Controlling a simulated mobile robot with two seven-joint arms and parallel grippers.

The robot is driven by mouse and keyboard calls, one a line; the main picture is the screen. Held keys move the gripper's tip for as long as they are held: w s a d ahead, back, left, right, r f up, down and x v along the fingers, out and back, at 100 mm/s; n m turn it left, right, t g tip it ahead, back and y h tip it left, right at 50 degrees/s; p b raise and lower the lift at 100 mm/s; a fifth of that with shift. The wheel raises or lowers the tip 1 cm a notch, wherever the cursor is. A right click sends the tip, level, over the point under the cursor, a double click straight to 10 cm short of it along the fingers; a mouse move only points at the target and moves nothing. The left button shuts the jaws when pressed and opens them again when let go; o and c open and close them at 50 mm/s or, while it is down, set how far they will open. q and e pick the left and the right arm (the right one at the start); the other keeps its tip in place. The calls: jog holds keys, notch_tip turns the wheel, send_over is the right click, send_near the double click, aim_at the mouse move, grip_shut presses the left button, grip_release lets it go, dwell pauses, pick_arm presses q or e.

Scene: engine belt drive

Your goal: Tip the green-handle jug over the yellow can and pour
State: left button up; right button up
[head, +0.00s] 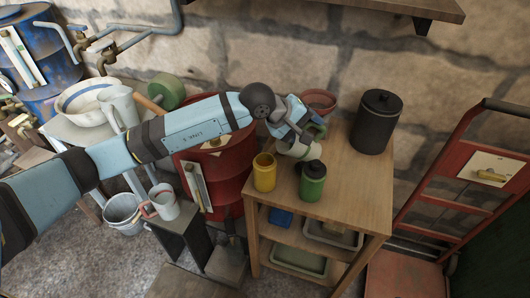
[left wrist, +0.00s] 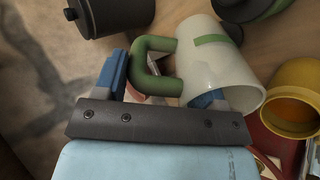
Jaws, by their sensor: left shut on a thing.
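The jug (head: 297,150) is white with a green handle (left wrist: 150,68) and a green stripe. My left gripper (head: 304,128) is shut on it, with the blue fingers at the handle side in the left wrist view. The jug is held tilted, its body (left wrist: 218,62) leaning with the rim toward the yellow can. The yellow can (head: 264,173) stands upright and open on the wooden table, just left of and below the jug in the head view. In the left wrist view the can (left wrist: 291,98) shows an orange inside, beside the jug's rim. No stream is visible. My right gripper is out of view.
A green bottle with a black lid (head: 312,182) stands right of the can, close to the jug. A black lidded canister (head: 376,121) and a reddish bowl (head: 318,101) are at the table's back. A red drum (head: 225,172) stands left of the wooden table (head: 350,190). The table's right front is clear.

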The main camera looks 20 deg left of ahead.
pick_arm(q)
jog(key=shift+w+d+f+g+y, duration=0.15)
jog(key=shift+w+d+g+y, duration=0.45)
jog(key=shift+y, duration=0.4)
jog(key=w+d+g+y, duration=0.4)
jog(key=d+y, duration=0.2)
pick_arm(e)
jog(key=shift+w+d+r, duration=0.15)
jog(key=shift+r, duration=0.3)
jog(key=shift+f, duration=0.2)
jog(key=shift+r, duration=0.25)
